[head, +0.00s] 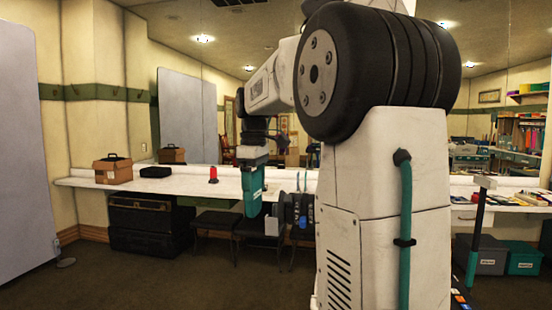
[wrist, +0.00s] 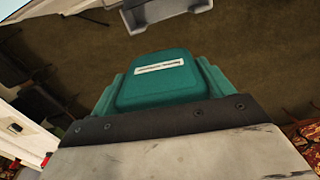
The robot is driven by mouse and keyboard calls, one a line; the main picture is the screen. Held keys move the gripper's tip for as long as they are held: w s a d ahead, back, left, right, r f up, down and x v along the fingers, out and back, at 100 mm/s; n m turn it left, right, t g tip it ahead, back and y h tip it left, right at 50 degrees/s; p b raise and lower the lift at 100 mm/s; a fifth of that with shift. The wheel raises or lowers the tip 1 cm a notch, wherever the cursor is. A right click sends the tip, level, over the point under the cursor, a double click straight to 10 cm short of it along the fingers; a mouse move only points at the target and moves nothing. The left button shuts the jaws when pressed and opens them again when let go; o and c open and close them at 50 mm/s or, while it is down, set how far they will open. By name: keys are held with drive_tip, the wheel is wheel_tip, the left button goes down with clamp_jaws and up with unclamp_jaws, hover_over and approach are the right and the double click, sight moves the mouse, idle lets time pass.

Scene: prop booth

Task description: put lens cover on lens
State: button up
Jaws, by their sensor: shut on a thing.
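My gripper (head: 272,225) hangs below its teal wrist housing (head: 253,190) in the head view, in front of the long counter. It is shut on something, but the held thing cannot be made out. A dark, rounded object with blue parts (head: 305,212) is just right of the grey jaw; whether it is the lens, and whether they touch, I cannot tell. In the wrist view the teal housing (wrist: 160,82) fills the middle, and a grey jaw part (wrist: 165,14) is at the top edge. I cannot identify the lens cover in either view.
A white counter (head: 190,185) runs along the mirrored wall. It holds a brown box (head: 113,170), a black case (head: 155,171) and a red object (head: 213,174). Black trunks (head: 150,225) and dark stools (head: 217,222) stand below. Floor at the left front is clear.

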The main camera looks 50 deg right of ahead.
drive_tip(key=s+r+n, duration=0.1)
drive_tip(key=s+r, duration=0.3)
drive_tip(key=s, duration=0.2)
drive_tip(key=shift+s+d, duration=0.3)
drive_tip(key=shift+d, duration=0.1)
drive_tip(key=shift+s+f, duration=0.1)
drive_tip(key=shift+f, duration=0.5)
idle(1.5)
drive_tip(key=shift+f, duration=0.75)
drive_tip(key=shift+f, duration=0.2)
drive_tip(key=shift+f, duration=0.85)
drive_tip(key=o, duration=0.9)
drive_tip(key=shift+o, duration=0.2)
